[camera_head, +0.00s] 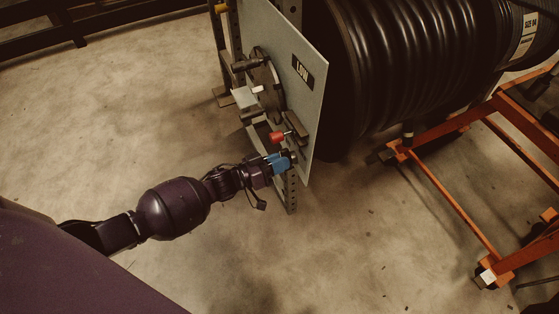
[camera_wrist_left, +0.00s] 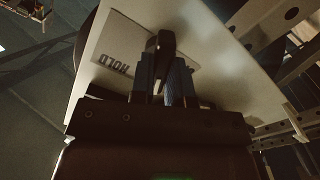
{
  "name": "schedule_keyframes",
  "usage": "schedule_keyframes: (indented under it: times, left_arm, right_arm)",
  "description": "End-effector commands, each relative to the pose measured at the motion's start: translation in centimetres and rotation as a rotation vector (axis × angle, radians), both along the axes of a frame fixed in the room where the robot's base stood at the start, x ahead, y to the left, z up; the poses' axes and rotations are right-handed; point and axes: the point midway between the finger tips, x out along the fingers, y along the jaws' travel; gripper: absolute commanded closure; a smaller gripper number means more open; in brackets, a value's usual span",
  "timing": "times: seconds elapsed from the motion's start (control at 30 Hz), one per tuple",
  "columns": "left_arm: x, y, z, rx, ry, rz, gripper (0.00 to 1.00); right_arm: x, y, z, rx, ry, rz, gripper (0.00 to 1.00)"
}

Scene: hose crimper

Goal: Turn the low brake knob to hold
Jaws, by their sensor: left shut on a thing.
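My left gripper (camera_head: 284,161), with blue fingertips, is at the panel's lower edge, below a red-ended handle (camera_head: 277,137). In the left wrist view, a dark brake knob (camera_wrist_left: 163,45) stands between the blue fingers of the left gripper (camera_wrist_left: 163,75), which is shut on it. A HOLD label (camera_wrist_left: 114,62) is on the plate beside the knob. In the head view the fingers mostly hide the knob. My right gripper is not in view.
A dark round wheel (camera_head: 266,82) with handles is on the panel above my gripper. A large black ribbed drum (camera_head: 400,70) lies behind the panel. An orange wheeled frame (camera_head: 450,180) stands at the right. The concrete floor around my left arm is clear.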

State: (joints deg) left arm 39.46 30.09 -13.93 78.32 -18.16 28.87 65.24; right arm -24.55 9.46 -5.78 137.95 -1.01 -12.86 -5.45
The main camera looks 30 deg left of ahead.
Motion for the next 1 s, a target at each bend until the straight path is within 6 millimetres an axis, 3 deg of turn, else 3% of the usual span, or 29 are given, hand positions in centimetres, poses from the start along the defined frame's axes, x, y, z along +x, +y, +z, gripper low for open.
schedule_keyframes:
  times: [1.0]
  left_arm:
    - [-0.06,0.04,-0.03,0.663,-0.516,0.001,1.0]
  right_arm:
    - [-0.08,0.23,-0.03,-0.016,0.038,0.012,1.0]
